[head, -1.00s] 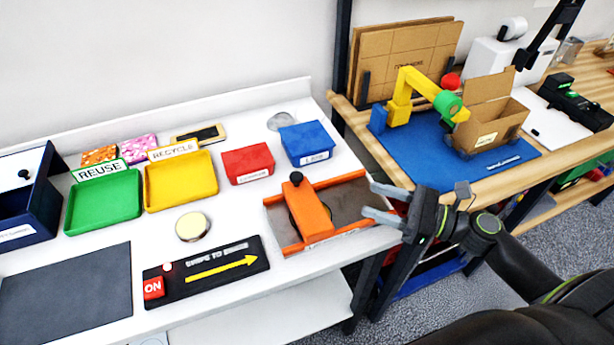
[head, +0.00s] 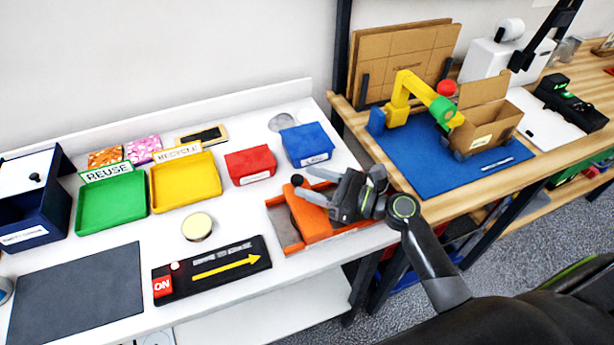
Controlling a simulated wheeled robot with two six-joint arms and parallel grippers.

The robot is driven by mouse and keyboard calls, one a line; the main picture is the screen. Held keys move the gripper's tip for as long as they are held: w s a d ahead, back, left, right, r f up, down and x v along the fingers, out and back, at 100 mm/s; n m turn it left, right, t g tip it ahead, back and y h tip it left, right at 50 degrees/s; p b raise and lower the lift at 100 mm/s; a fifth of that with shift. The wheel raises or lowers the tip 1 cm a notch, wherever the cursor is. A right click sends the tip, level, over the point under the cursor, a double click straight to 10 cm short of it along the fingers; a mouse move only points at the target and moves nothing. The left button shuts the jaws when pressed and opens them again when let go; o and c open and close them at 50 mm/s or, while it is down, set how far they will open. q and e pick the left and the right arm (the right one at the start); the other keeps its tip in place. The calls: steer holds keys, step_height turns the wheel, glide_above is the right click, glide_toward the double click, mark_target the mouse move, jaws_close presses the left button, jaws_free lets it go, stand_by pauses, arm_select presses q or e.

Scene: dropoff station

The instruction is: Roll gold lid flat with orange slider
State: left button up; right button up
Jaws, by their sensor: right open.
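The orange slider (head: 309,222) sits across the grey plate with orange rails (head: 280,219) at the right end of the white table. It has a dark round knob on top, at its far end. My right gripper (head: 312,184) is open above the slider, its fingers pointing left near the knob; I cannot tell whether they touch it. The gripper and arm hide the right part of the plate. A round gold lid (head: 197,226) lies on the white table, left of the slider plate and apart from it. My left gripper is out of view.
Green (head: 110,203) and yellow (head: 186,181) trays, a red bin (head: 250,165) and a blue bin (head: 306,145) stand behind. A black panel with a yellow arrow (head: 211,270) lies in front of the lid. A wooden table (head: 520,170) adjoins at right.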

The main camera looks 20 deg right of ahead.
steer(key=shift+x, duration=0.8)
steer(key=shift+c, duration=0.2)
jaws_close()
